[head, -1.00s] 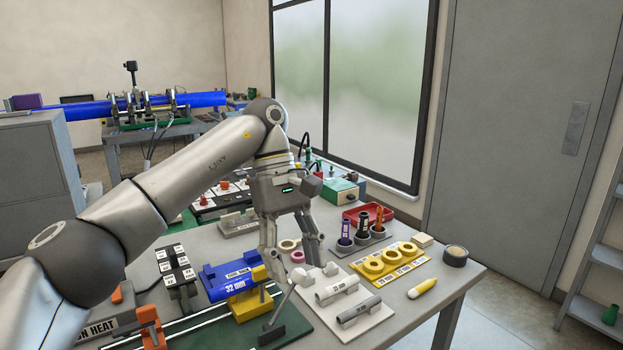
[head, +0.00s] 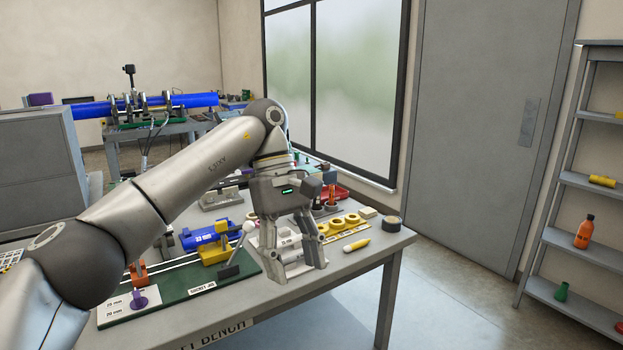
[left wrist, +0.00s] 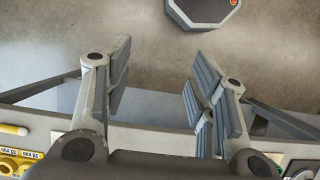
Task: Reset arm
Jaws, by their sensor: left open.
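My left arm reaches in from the left in the head view. Its gripper (head: 298,272) points down near the front edge of the grey bench (head: 350,268). Its two fingers are apart with nothing between them. In the left wrist view the open fingers (left wrist: 158,78) hang over the bench edge, with bare floor beyond them. The gripper partly hides the white tray of grey pipe pieces behind it. My right gripper is not in view.
Yellow rings (head: 337,224), a yellow marker (head: 356,245) and a tape roll (head: 391,223) lie to the right. A shelf (head: 563,235) stands far right, with open floor between.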

